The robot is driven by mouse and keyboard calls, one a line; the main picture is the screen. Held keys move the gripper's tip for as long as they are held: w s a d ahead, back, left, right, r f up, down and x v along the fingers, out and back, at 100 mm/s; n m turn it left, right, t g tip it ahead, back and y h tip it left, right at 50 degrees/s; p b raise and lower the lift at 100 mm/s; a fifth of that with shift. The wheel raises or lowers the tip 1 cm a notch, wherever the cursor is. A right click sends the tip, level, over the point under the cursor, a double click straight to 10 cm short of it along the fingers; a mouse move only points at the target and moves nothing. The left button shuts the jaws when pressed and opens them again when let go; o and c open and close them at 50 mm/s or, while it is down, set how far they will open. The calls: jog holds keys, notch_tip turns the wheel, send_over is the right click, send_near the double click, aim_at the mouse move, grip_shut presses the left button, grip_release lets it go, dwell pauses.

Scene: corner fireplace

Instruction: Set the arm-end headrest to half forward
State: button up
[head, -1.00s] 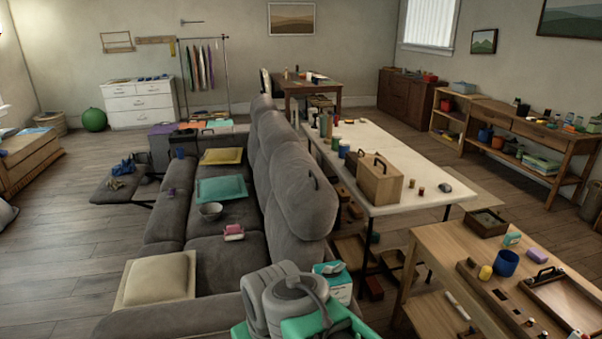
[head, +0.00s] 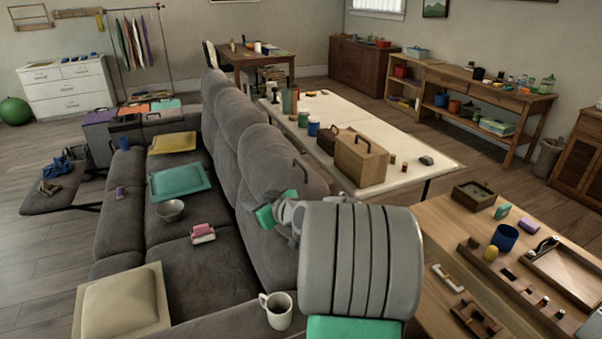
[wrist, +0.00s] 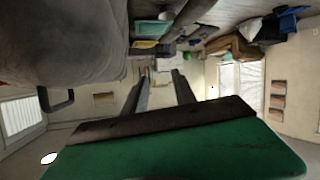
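The arm-end headrest is the nearest grey cushion (head: 262,150) on top of the sofa back, next to the near armrest. It stands roughly in line with the other headrests. A small dark handle (head: 301,170) is on its right side. In the wrist view the headrest (wrist: 65,40) fills the upper left, with the handle (wrist: 58,102) sticking out below it. My gripper (wrist: 160,85) has its two dark fingers apart with nothing between them. The handle is left of the fingers, outside the gap. In the head view my grey arm hides part of the headrest's lower near side.
A long cream table (head: 405,178) with a wooden box (head: 361,158) stands right of the sofa. A wooden bench (head: 440,225) is at the near right. A white mug (head: 277,310) is on the near armrest, close to my arm.

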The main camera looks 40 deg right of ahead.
aim_at(306, 171)
jog(key=s+d+r+m+t+h, duration=0.1)
jog(key=s+d+t+h, duration=0.15)
jog(key=d, duration=0.55)
jog(key=s+d+r+m+t+h, duration=0.1)
jog(key=s+d+r+m+h, duration=0.15)
jog(key=d, duration=0.65)
jog(key=shift+n, duration=0.45)
jog(key=x, duration=0.2)
jog(key=p+x, duration=0.1)
jog(key=x, duration=0.4)
jog(key=shift+w+a+f+p, duration=0.15)
jog(key=shift+a+f+p, duration=0.2)
jog(key=shift+p, duration=0.05)
jog(key=shift+w+d, duration=0.15)
jog(key=shift+w, duration=0.1)
grip_shut()
